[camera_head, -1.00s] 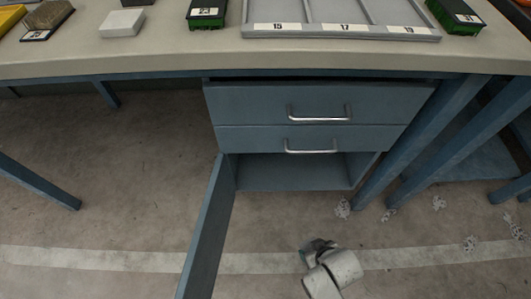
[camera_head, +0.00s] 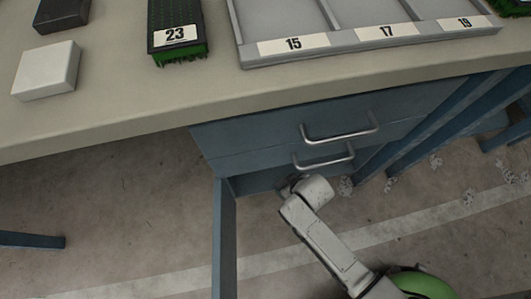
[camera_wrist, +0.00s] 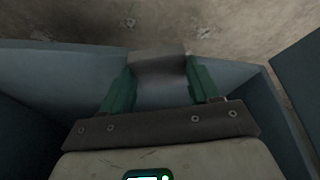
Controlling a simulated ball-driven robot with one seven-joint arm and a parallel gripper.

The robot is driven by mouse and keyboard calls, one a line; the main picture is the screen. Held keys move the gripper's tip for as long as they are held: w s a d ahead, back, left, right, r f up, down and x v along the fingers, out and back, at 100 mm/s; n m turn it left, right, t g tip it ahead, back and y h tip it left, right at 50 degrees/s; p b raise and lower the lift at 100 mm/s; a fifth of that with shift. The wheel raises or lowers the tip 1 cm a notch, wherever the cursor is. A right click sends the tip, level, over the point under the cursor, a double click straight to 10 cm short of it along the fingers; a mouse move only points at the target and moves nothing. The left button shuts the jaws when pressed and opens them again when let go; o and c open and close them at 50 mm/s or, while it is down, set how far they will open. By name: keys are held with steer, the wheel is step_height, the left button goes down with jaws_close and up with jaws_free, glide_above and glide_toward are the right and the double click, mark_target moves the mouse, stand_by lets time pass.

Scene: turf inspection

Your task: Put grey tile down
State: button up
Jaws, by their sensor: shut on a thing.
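In the wrist view my gripper (camera_wrist: 159,76) has green fingers shut on a grey tile (camera_wrist: 160,62), which shows as a small blurred grey-brown block between the fingertips. Blue-grey cabinet panels lie around and under it. In the head view my arm reaches to the open lower compartment (camera_head: 258,181) of the blue cabinet under the bench. I cannot tell whether the tile touches the cabinet.
The cabinet door (camera_head: 224,240) stands open on the left. Two shut drawers with metal handles (camera_head: 340,130) are above the compartment. A numbered tray (camera_head: 240,45), a white block (camera_head: 46,70) and a green-bottomed block marked 23 (camera_head: 176,30) are on the bench (camera_head: 130,105).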

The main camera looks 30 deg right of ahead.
steer(key=w, duration=0.2)
steer(key=w+b, duration=0.1)
steer(key=w, duration=0.2)
steer(key=w+b, duration=0.1)
steer(key=w, duration=0.2)
steer(key=shift+w+a, duration=0.15)
steer(key=shift+a, duration=0.15)
steer(key=w+b, duration=0.1)
steer(key=w, duration=0.1)
steer(key=w+f+b, duration=0.1)
steer(key=shift+w+a+b, duration=0.15)
steer(key=shift+w+b, duration=0.25)
steer(key=shift+r, duration=0.25)
steer(key=shift+f, duration=0.1)
steer(key=o, duration=1.2)
steer(key=shift+r, duration=0.2)
steer(key=shift+s+r+p, duration=0.6)
steer(key=shift+p, duration=0.45)
steer(key=s+p, duration=0.1)
steer(key=s, duration=0.2)
steer(key=s+p, duration=0.1)
steer(key=s, duration=0.3)
steer(key=s+d+p, duration=0.1)
steer(key=s, duration=0.3)
steer(key=shift+s+f, duration=0.15)
steer(key=shift+f, duration=0.05)
